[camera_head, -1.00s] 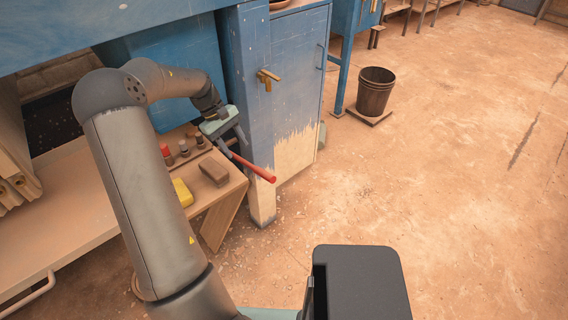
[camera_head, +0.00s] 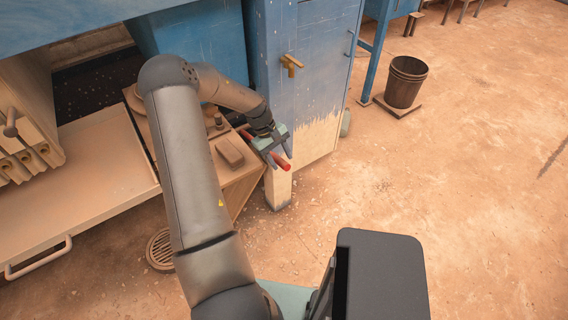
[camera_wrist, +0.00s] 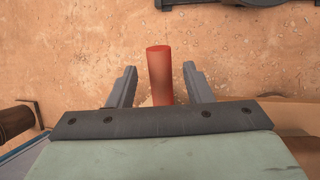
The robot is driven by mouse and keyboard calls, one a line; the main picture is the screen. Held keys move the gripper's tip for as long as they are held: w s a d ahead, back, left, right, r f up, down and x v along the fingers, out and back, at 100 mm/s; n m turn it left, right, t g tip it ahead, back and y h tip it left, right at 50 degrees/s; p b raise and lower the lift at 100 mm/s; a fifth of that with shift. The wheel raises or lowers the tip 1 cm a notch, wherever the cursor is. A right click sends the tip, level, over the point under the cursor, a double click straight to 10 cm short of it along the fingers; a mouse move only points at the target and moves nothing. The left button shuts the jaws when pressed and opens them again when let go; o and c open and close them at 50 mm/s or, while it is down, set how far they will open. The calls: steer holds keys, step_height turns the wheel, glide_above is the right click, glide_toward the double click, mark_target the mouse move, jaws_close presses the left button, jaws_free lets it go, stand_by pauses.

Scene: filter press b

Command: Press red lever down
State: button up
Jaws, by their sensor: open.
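The red lever (camera_head: 284,165) sticks out beside the blue cabinet's lower corner, near the small wooden table. My gripper (camera_head: 279,157) is over it, with a finger on either side. In the wrist view the red end of the lever (camera_wrist: 160,72) shows between the two open fingers of my gripper (camera_wrist: 158,86). Gaps show on both sides of the lever, so the fingers do not appear to grip it. The lever's base is hidden behind my gripper.
The blue cabinet (camera_head: 312,75) with a brass handle (camera_head: 290,64) stands just behind. A wooden table (camera_head: 240,178) with a brown block (camera_head: 230,152) is at the left. A bucket (camera_head: 405,82) stands farther right.

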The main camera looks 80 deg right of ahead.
mark_target(282, 162)
steer(key=shift+x, duration=1.8)
